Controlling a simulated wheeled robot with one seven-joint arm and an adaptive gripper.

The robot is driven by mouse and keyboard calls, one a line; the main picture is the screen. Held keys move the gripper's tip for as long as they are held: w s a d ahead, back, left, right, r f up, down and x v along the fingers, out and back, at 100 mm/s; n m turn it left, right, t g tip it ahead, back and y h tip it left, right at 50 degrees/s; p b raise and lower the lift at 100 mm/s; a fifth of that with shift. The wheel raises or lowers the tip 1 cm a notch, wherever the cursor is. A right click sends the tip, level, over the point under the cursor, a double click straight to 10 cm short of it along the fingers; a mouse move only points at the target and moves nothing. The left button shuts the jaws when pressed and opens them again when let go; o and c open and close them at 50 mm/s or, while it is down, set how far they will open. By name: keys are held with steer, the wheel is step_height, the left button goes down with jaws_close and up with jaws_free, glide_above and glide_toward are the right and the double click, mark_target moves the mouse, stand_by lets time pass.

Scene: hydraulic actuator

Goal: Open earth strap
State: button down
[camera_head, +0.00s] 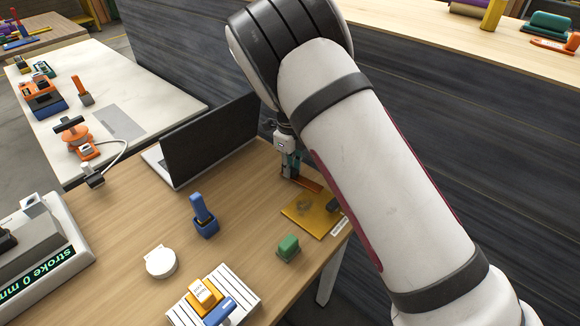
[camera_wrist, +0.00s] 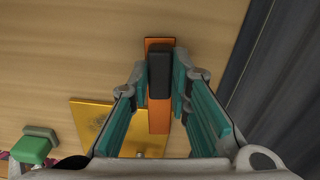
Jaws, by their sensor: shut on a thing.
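The earth strap appears to be an orange strip (camera_head: 308,184) with a black block-shaped grip (camera_wrist: 159,75). In the wrist view the orange strip (camera_wrist: 159,119) runs up and down the picture, and its lower end overlaps the right part of a brass plate (camera_wrist: 92,118). The brass plate (camera_head: 301,213) lies on the wooden table in the head view. My gripper (camera_wrist: 161,78) is shut on the black grip, with a teal finger on each side of it. In the head view my gripper (camera_head: 290,172) is partly hidden by my arm.
A green block (camera_head: 288,247) stands left of the plate. A blue holder (camera_head: 203,223), a white round item (camera_head: 161,262) and a laptop (camera_head: 210,140) are further left. A white label (camera_head: 340,226) is beside the plate. A dark wall (camera_head: 440,120) rises behind the table.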

steer(key=c, duration=1.5)
jaws_free()
step_height(320, 180, up, 12)
steer(key=s+d+r+n+t+y, duration=0.1)
steer(key=s+d+r+n+y, duration=0.1)
steer(key=s+d+r+n, duration=1.1)
steer(key=s+d+r+n+t, duration=0.1)
steer(key=s+d+n, duration=0.2)
steer(key=s, duration=0.4)
steer(key=s+d+r+n+t+h, duration=0.1)
steer(key=s+d+r+n, duration=0.1)
steer(key=s, duration=0.6)
steer(key=s+d+r+n+t+h+p, duration=0.1)
steer(key=s+d+r+n, duration=0.1)
steer(key=s+d+n, duration=0.3)
steer(key=shift+s+r+n, duration=0.15)
steer(key=shift+s+n, duration=0.45)
steer(key=shift+s, duration=1)
